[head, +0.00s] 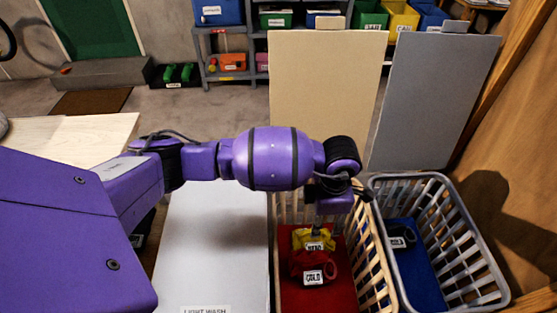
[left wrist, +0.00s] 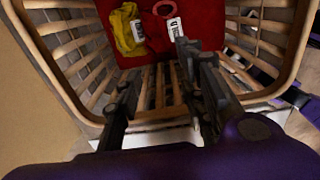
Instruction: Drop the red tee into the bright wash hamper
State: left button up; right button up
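A bundled red piece (head: 310,266) with a white tag, likely the red tee, lies on the red floor of the wooden slatted hamper (head: 377,262), likely the bright wash one. A yellow piece (head: 313,237) lies beside it. In the left wrist view, the red piece (left wrist: 165,9) and yellow piece (left wrist: 124,30) lie inside the hamper (left wrist: 283,85). My left gripper (left wrist: 158,78) is over the hamper's near side, with its fingers apart and nothing between them. The head view shows its wrist above the hamper, fingertips hidden. My right gripper is not in view.
A closed white lid (head: 215,245) marked LIGHT WASH is left of the wooden hamper. A grey basket (head: 463,240) with a blue floor and a dark tagged item stands right. A beige panel (head: 322,95) and a grey panel (head: 430,100) stand upright behind. A wooden wall bounds the right.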

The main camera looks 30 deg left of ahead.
pick_arm(q)
notch_tip(320, 180, up, 12)
dwell(0.4)
jog(key=shift+f, duration=0.2)
